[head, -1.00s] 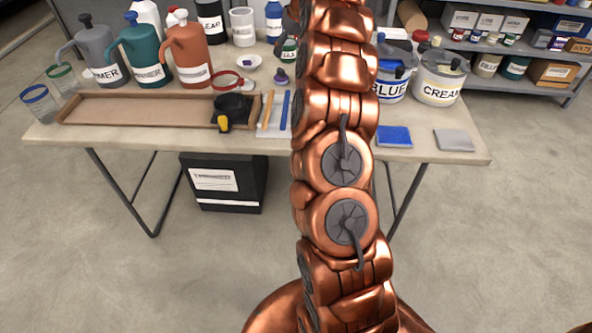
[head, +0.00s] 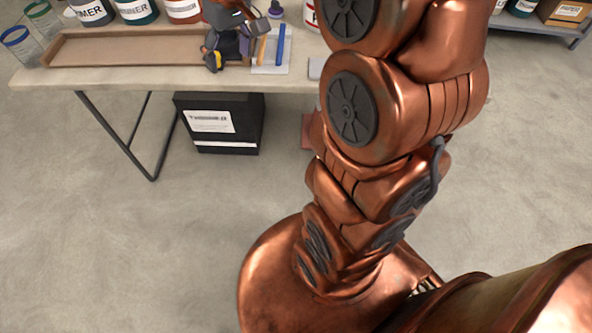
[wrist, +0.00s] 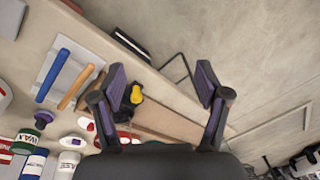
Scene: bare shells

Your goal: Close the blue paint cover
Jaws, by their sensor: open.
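The blue paint can and its cover are not visible in the current head view or wrist view. My gripper (head: 228,42) is over the right end of the long tray in the head view. The wrist view shows its two dark fingers (wrist: 161,76) spread apart, with nothing held between them. A small yellow-ended dark item (head: 213,61) sits at the tray's right end, close to the gripper. It also shows in the wrist view (wrist: 136,95), near the left finger; I cannot tell whether they touch.
The long brown tray (head: 120,63) lies along the table front. A blue stick (head: 281,45) and an orange stick lie right of the gripper. Labelled bottles stand behind the tray. A black box (head: 222,146) is under the table. Open floor lies in front.

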